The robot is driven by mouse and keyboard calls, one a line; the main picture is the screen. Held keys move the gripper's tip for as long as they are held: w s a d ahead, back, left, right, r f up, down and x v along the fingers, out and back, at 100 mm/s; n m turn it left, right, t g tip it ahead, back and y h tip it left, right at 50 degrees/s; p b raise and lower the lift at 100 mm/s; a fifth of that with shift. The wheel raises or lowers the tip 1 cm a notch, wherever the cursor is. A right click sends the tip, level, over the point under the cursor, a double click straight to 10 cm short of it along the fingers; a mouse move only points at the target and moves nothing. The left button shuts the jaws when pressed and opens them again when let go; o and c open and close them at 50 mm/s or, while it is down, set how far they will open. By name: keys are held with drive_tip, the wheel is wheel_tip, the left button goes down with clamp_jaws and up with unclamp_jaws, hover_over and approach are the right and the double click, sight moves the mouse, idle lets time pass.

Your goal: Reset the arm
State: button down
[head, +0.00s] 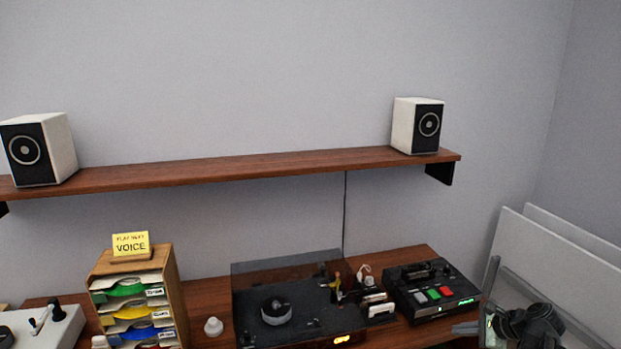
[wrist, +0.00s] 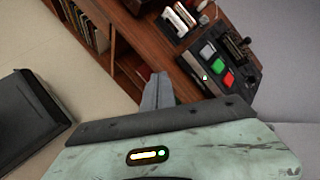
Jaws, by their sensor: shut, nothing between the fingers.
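My arm (head: 530,325) shows at the lower right of the head view, low beside the right end of the desk. My gripper (wrist: 158,90) shows in the wrist view as two grey fingers pressed together, with nothing between them. In the head view the gripper (head: 465,328) is a small grey tip pointing left, in front of the button box (head: 432,290). In the wrist view the fingers are short of the desk's edge, and the button box (wrist: 222,65), with white, green and red buttons, is beyond them to the upper right.
The wooden desk (head: 205,295) holds a turntable (head: 290,308) and a sleeve rack (head: 130,295) with a yellow "VOICE" card (head: 131,244). A wall shelf (head: 240,168) bears two speakers (head: 40,150) (head: 417,126). White panels (head: 560,270) stand at the right.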

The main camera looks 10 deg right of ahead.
drive_tip(key=w+a+f+n+g+y, duration=0.1)
drive_tip(key=w+a+n, duration=0.2)
drive_tip(key=a, duration=0.7)
drive_tip(key=w+a+f+n+g, duration=0.1)
drive_tip(key=w+a+n+g, duration=0.1)
drive_tip(key=a, duration=0.8)
drive_tip(key=w+a+f+n+g+y, duration=0.1)
drive_tip(key=w+a+n, duration=0.2)
drive_tip(key=a, duration=0.6)
drive_tip(key=s+a+f+n+g+h, duration=0.2)
drive_tip(key=s+a+n, duration=0.15)
drive_tip(key=a, duration=0.25)
drive_tip(key=s+a+f+n+g+h, duration=0.1)
drive_tip(key=s+a+f+n+g, duration=0.1)
drive_tip(key=a+n, duration=0.4)
drive_tip(key=d+n+h, duration=0.1)
drive_tip(key=s+d+n+h, duration=0.1)
drive_tip(key=d+n, duration=0.1)
drive_tip(key=s+d+n, duration=0.1)
drive_tip(key=shift+s+d+f+n+h, duration=0.15)
drive_tip(key=shift+d+n+h, duration=0.1)
drive_tip(key=shift+h, duration=0.15)
